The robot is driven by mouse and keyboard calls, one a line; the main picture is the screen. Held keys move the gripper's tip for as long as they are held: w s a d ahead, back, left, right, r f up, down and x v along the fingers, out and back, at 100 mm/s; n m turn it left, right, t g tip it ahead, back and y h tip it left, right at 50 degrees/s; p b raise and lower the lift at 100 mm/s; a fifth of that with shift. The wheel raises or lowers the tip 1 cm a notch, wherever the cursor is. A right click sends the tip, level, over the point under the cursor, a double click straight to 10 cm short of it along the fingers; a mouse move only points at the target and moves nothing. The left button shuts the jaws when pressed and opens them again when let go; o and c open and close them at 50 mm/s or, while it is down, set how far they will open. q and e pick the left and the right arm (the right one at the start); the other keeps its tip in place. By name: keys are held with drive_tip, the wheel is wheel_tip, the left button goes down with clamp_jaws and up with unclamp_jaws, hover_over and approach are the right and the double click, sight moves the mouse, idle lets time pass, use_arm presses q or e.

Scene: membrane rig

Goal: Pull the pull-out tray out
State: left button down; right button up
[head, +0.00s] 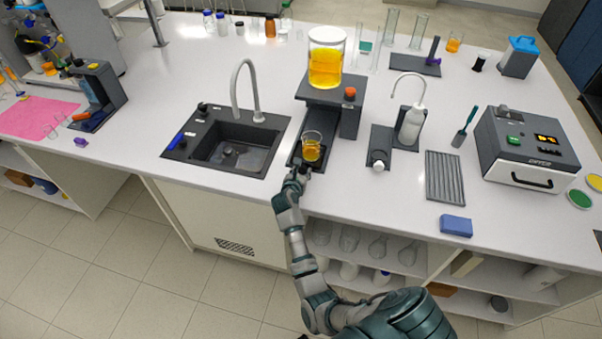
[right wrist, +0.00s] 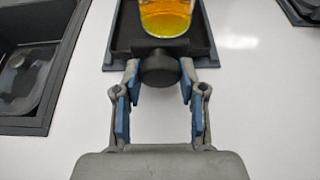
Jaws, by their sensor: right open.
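The pull-out tray (head: 296,155) is a dark flat tray at the foot of the membrane rig (head: 349,115), with a small beaker of orange liquid (head: 312,147) on it. In the right wrist view the tray (right wrist: 119,43) has a round dark knob (right wrist: 159,70) at its near edge, and the beaker (right wrist: 166,16) stands just behind the knob. My right gripper (head: 299,170) is at the tray's front; in the right wrist view its open fingers (right wrist: 159,80) stand on either side of the knob. I cannot tell whether they touch it. My left gripper is not in view.
A large vessel of orange liquid (head: 325,66) stands on top of the rig. A black sink (head: 235,146) with a curved tap lies to the left. A dark stand with a white knob (head: 379,150) and a wash bottle (head: 411,124) are to the right.

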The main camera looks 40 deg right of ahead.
drive_tip(key=o, duration=0.4)
drive_tip(key=shift+w, duration=0.1)
drive_tip(key=shift+d, duration=0.15)
drive_tip(key=shift+a, duration=0.3)
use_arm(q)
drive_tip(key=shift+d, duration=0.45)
use_arm(e)
drive_tip(key=v, duration=1.1)
drive_tip(key=shift+s+a+r, duration=0.1)
drive_tip(key=shift+s+a, duration=0.05)
drive_tip(key=shift+s, duration=0.2)
